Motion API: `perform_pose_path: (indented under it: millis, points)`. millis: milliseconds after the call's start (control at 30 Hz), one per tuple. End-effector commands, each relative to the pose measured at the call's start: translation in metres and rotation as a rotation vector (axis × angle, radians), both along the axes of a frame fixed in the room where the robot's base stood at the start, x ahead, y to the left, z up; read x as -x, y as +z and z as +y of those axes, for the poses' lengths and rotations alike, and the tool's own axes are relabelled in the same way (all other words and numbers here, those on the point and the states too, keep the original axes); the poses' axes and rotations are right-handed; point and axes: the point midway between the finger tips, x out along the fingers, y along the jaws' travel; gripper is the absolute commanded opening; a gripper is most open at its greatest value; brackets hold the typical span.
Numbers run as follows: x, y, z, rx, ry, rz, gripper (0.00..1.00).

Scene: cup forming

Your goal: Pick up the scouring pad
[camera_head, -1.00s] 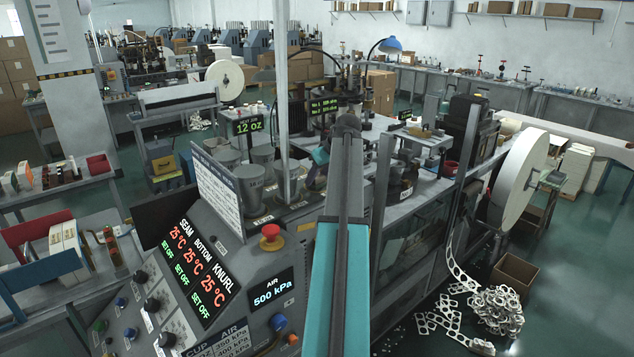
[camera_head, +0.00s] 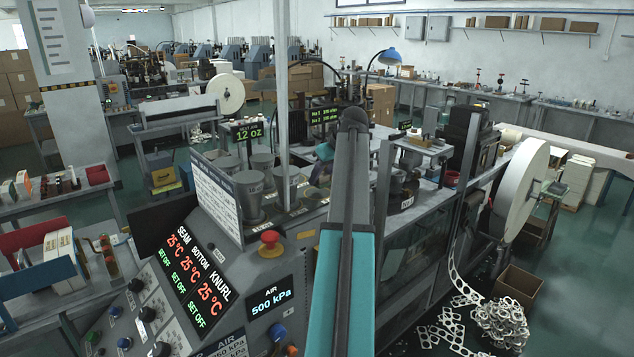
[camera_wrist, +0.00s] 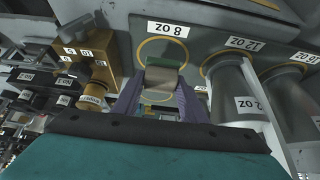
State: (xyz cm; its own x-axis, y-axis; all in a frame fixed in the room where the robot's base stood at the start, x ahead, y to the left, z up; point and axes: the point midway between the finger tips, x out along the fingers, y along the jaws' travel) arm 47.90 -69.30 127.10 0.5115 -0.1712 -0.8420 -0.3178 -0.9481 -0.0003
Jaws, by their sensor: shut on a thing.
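In the wrist view, my gripper (camera_wrist: 160,98) has its two purple fingers on either side of a small block with a tan face and a green edge, which looks like the scouring pad (camera_wrist: 162,77). The fingers are closed on it. The pad is in front of the yellow ring marked 8 OZ on a grey surface; I cannot tell whether it touches that surface. In the head view, my own arm hides most of my gripper, and I cannot make out the pad.
Grey 12 oz cup forms (camera_wrist: 236,88) stand close to the right of my gripper. Brass and black labelled parts (camera_wrist: 88,65) are at the left. In the head view, a control panel (camera_head: 198,262) with a red button (camera_head: 269,238) is left of my arm, and a large white reel (camera_head: 522,190) is at the right.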

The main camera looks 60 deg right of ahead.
Motion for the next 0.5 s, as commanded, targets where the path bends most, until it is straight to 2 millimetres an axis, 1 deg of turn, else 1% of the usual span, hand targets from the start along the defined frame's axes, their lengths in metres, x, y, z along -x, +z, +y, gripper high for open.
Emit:
perform_pose_path:
  millis: [33,167,267,500]
  points:
    - [0.008,-0.002,0.003,0.002,-0.002,-0.002,0.16]
    - [0.028,-0.001,0.009,0.002,-0.001,-0.001,0.16]
    - [0.046,0.000,0.015,0.002,-0.001,-0.001,0.16]
    - [0.095,0.005,0.029,0.002,-0.001,-0.001,0.16]
